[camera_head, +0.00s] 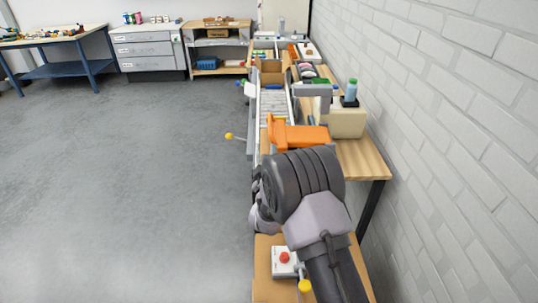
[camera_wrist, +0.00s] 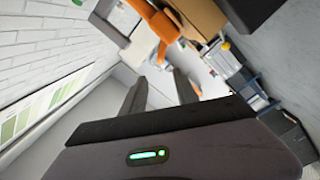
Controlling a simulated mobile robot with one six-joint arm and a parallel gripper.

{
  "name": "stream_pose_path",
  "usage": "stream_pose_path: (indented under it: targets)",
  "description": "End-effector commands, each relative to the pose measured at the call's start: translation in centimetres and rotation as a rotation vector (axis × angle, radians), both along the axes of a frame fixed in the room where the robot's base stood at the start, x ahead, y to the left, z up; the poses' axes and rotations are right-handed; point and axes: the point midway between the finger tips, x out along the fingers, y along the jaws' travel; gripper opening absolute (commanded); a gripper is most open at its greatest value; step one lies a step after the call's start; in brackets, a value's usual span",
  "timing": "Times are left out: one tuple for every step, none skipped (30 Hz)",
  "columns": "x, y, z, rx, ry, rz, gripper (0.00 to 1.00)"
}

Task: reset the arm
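My arm rises from the bottom of the head view, with its thick dark joint in front of the bench. My gripper (camera_wrist: 158,82) shows in the wrist view as a dark body with a green light and two dark fingers. The fingers stand apart, with nothing between them. In the head view I cannot make out the gripper, hidden behind my arm or the things near it. An orange block-like thing (camera_head: 296,136) lies just beyond my arm in the head view. An orange thing (camera_wrist: 158,22) also shows past the fingers in the wrist view.
A long wooden bench (camera_head: 364,158) runs along the white brick wall (camera_head: 450,120). It bears a cardboard box (camera_head: 271,72), a roller track (camera_head: 273,104) and a beige box (camera_head: 347,122). A red-button box (camera_head: 284,262) is at the front. The grey floor (camera_head: 130,180) at left is clear.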

Motion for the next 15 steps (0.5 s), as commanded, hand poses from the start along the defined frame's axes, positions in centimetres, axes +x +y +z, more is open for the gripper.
stream_pose_path:
  targets:
    - [-0.32, 0.00, 0.03, 0.000, 0.000, 0.000, 0.36]
    - [-0.45, -0.01, -0.02, 0.000, 0.001, -0.001, 0.36]
    - [-0.54, -0.02, -0.05, 0.000, 0.001, -0.001, 0.36]
    - [-0.57, -0.02, -0.06, 0.000, 0.001, -0.001, 0.36]
    - [-0.57, -0.02, -0.06, 0.000, 0.001, -0.001, 0.36]
    - [-0.56, -0.02, -0.08, 0.000, 0.001, -0.001, 0.36]
    - [-0.55, -0.02, -0.08, 0.000, 0.001, -0.001, 0.36]
    - [-0.54, -0.02, -0.08, 0.000, 0.001, -0.001, 0.36]
    - [-0.54, -0.02, -0.08, 0.000, 0.001, -0.001, 0.36]
    - [-0.53, -0.02, -0.08, 0.000, 0.001, -0.001, 0.36]
    - [-0.53, -0.02, -0.08, 0.000, 0.001, -0.001, 0.36]
    - [-0.52, -0.02, -0.08, 0.000, 0.001, -0.001, 0.36]
    - [-0.52, -0.02, -0.08, 0.000, 0.001, -0.001, 0.36]
    - [-0.50, -0.07, 0.09, 0.005, 0.002, -0.001, 0.36]
    - [-0.46, -0.28, 0.75, 0.025, 0.009, -0.002, 0.36]
